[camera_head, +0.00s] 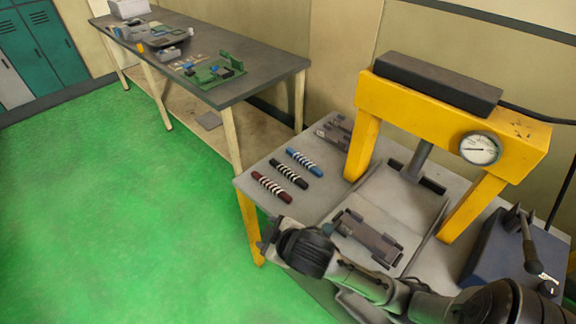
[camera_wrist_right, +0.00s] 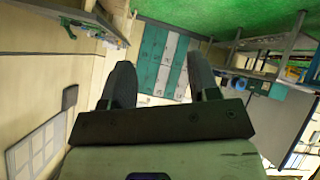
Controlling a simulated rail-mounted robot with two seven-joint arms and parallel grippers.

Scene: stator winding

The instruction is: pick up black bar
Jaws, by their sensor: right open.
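The black bar (camera_head: 289,174) with white bands lies on the grey table, between a blue banded bar (camera_head: 304,162) and a dark red banded bar (camera_head: 271,187). My right arm comes in from the lower right in the head view and reaches over the table's front edge, below and apart from the bars. In the right wrist view my right gripper (camera_wrist_right: 162,78) is open with nothing between its two fingers. It faces the room, and no bar shows in that view. My left gripper is not in view.
A yellow press (camera_head: 444,118) with a round gauge (camera_head: 480,149) stands on the table right of the bars. A metal fixture (camera_head: 368,238) lies before it. A blue box with a lever (camera_head: 500,252) stands at the right. A long workbench (camera_head: 262,78) stands behind.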

